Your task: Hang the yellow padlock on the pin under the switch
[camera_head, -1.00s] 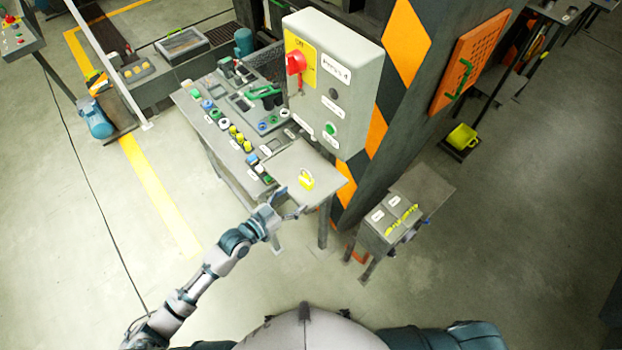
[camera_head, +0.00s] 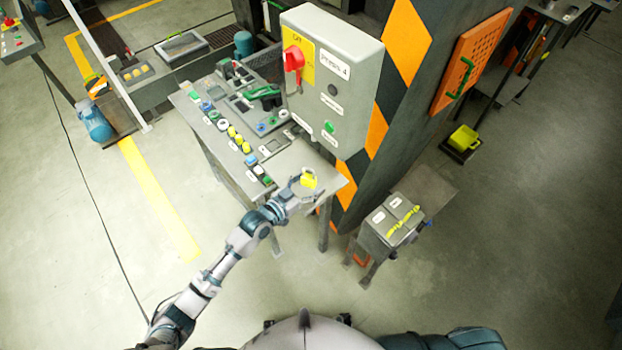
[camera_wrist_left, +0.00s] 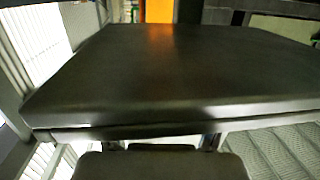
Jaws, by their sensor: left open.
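The yellow padlock (camera_head: 309,181) is at the small grey side plate (camera_head: 284,162) of the console, below the switch box. My left gripper (camera_head: 300,194) is open, right beside the padlock on its near left side. I cannot tell whether its fingers touch or surround the padlock. The red switch (camera_head: 293,58) sits on a yellow panel on the grey box. A thin reddish part hangs below it, but the pin is too small to make out. The left wrist view shows a dark plate (camera_wrist_left: 170,75) close ahead; the padlock is not visible there. My right gripper is out of view.
The grey switch box (camera_head: 350,75) stands above the plate, beside a striped orange and black column (camera_head: 408,45). The console (camera_head: 222,135) with several buttons lies left of the plate. A small box on a stand (camera_head: 388,222) is at the right.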

